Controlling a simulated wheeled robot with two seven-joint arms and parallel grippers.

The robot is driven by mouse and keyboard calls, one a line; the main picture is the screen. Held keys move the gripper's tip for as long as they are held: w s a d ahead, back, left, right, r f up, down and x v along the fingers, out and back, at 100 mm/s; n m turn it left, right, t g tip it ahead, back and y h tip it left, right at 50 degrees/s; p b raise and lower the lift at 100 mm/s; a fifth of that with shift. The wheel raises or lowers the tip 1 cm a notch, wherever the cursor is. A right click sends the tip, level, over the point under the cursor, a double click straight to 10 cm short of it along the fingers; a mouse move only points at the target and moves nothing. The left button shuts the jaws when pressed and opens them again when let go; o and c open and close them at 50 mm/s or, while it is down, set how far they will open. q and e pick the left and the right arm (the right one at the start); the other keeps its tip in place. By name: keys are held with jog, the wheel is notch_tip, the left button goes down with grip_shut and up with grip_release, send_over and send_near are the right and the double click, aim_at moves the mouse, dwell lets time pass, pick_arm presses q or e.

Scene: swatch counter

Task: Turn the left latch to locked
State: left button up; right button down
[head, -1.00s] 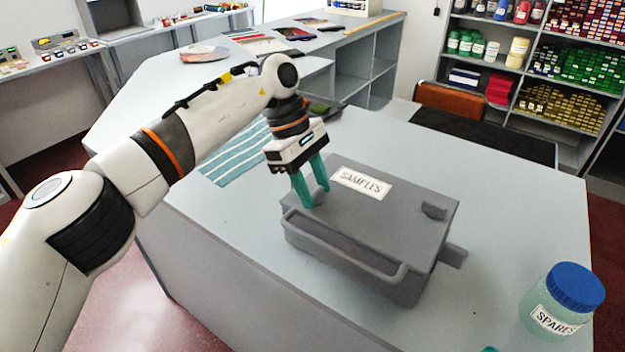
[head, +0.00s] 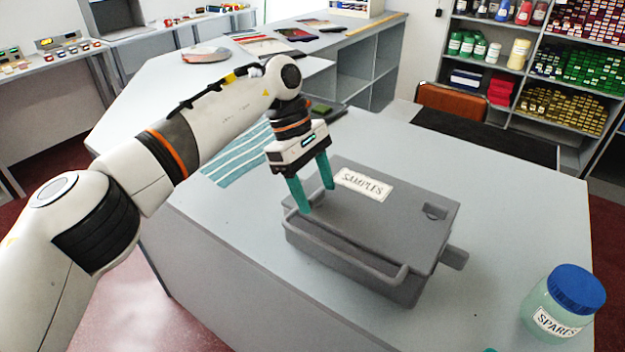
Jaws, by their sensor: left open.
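The grey case (head: 345,262) labelled SAMPLES stands shut on the counter, with a carry handle along its front. My left gripper (head: 317,199) points down at the left end of its lid, its teal fingers open and apart. The left latch is not clearly visible; the fingers are around the place where it would sit, and I cannot tell its setting. A small dark grey latch (head: 435,211) shows at the right end of the lid. A teal sliver (head: 490,350) at the bottom edge looks like a fingertip of my right gripper; the rest is out of view.
A jar (head: 562,304) labelled SPARES with a blue lid stands right of the case. A grey tab (head: 454,258) sticks out from the case's right side. A striped cloth (head: 236,160) lies behind my left arm.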

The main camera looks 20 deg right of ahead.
pick_arm(q)
jog(key=v, duration=0.5)
jog(key=shift+b, duration=0.35)
jog(key=p+v, duration=0.3)
jog(key=v, duration=0.4)
